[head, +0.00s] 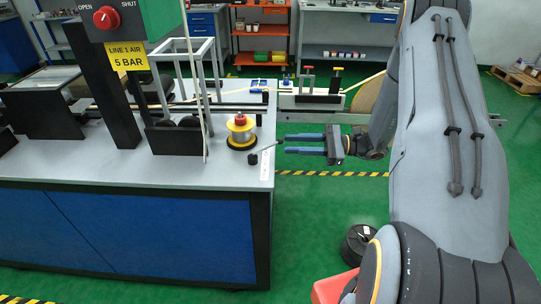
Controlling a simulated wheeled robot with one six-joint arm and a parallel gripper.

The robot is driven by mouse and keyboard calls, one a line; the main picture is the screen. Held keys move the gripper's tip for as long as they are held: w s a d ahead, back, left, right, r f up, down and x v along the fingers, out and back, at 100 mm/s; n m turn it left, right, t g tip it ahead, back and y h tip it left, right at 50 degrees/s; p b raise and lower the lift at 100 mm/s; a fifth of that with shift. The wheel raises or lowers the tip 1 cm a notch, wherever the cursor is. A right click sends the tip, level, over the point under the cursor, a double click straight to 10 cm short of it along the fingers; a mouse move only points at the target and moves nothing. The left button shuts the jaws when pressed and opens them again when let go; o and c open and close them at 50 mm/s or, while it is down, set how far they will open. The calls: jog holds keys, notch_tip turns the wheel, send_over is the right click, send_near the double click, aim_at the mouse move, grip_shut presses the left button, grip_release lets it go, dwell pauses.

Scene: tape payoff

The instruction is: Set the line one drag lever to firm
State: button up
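A thin lever (267,151) is at the right edge of the grey bench, in front of the yellow spool (240,132) with a red top. It slants from a dark round piece (253,159) at its lower left up to the right. I take it for the drag lever; no firm mark is readable. My gripper (287,144) comes from the right with two blue fingers pointing left, spread apart. The lever's upper right end is close to the fingertips. I cannot tell whether it lies between them or touches.
A yellow sign (127,57) reads LINE 1 AIR 5 BAR, below a red knob (106,17) marked OPEN and SHUT. A grey frame (188,90) stands on the bench. A black reel (358,245) is low at the right. Green floor (310,220) is clear below my gripper.

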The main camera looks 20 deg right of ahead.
jog(key=b+v, duration=0.2)
jog(key=v, duration=0.5)
jog(key=shift+d+r, duration=0.1)
